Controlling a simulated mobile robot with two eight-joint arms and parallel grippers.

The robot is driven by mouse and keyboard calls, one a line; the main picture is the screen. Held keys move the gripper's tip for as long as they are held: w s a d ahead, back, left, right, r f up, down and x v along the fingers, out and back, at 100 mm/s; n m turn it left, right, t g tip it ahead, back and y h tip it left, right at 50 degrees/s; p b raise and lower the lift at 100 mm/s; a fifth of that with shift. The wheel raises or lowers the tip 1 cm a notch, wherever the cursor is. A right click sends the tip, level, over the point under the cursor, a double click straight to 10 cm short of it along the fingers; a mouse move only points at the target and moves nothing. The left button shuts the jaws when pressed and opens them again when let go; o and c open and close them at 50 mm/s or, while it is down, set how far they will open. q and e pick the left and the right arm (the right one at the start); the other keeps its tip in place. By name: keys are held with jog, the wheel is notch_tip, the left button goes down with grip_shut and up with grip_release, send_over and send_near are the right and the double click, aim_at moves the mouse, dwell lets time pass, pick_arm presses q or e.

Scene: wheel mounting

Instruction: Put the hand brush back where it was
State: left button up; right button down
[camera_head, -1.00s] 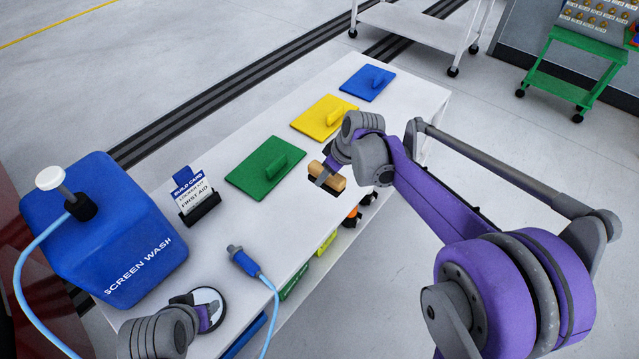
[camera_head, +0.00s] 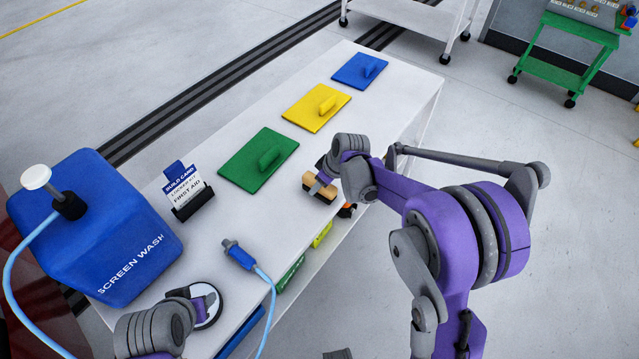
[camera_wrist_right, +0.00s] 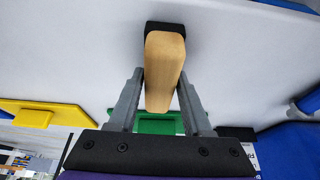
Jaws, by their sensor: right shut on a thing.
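The hand brush (camera_head: 320,187) has a pale wooden body and shows near the right long edge of the white table, beside the green board. My right gripper (camera_head: 322,182) is shut on it. In the right wrist view the brush's wooden body (camera_wrist_right: 163,70) sits between the two grey fingers, with a black part at its far end. I cannot tell whether the brush touches the tabletop. My left gripper (camera_head: 207,304) is at the table's near end, at a round white disc with a dark rim (camera_head: 207,302). Its fingers are not clear enough to judge.
A screen wash container (camera_head: 95,235), a build card holder (camera_head: 187,192) and a blue connector with hose (camera_head: 240,256) stand or lie nearer. Bins show on a lower shelf.

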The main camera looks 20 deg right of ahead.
jog(key=shift+f, duration=0.1)
jog(key=shift+c, duration=1.7)
grip_release()
jog(key=v, duration=1.1)
jog(key=shift+p, duration=0.4)
jog(key=s+m+t+h, duration=0.2)
jog(key=s+m, duration=0.5)
jog(key=s, duration=1.7)
jog(key=shift+m+h, duration=0.3)
jog(key=shift+h, duration=0.1)
